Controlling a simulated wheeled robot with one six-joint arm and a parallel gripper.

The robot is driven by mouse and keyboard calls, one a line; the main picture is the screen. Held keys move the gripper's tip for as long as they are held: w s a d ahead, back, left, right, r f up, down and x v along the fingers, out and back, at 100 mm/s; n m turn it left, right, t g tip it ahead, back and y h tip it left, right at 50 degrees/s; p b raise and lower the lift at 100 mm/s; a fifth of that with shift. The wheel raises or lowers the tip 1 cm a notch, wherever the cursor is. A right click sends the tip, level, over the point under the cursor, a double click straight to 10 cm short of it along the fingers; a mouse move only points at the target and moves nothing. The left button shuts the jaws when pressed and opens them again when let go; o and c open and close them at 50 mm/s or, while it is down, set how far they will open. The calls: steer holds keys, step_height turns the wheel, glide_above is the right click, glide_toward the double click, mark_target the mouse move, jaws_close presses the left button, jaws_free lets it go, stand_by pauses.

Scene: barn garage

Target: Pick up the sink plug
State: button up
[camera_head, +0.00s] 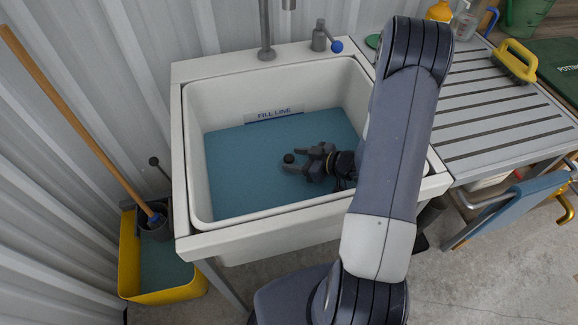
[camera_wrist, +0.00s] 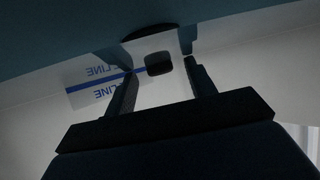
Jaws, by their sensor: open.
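The sink plug shows as a small dark knob (camera_head: 289,158) in the sink in the head view. In the wrist view the plug's dark knob (camera_wrist: 158,64) lies between my two fingers, with a dark disc edge just above it in the picture. My gripper (camera_head: 294,161) is low in the sink, pointing left, its fingers spread on either side of the knob. In the wrist view my open gripper (camera_wrist: 159,71) shows gaps beside the knob, and no clear contact. The white sink (camera_head: 195,130) has a blue area (camera_head: 235,170) covering its bottom; whether it is water I cannot tell.
A tap (camera_head: 266,35) and a blue-ended lever (camera_head: 325,38) stand at the sink's back rim. A slatted drainboard (camera_head: 480,110) with a yellow brush (camera_head: 513,62) is at the right.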

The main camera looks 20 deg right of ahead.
mark_target(292, 159)
steer(key=shift+b+x, duration=0.4)
steer(key=shift+x, duration=1.1)
steer(key=c, duration=1)
step_height(292, 159, up, 10)
steer(key=p, duration=0.2)
steer(key=shift+p, duration=0.35)
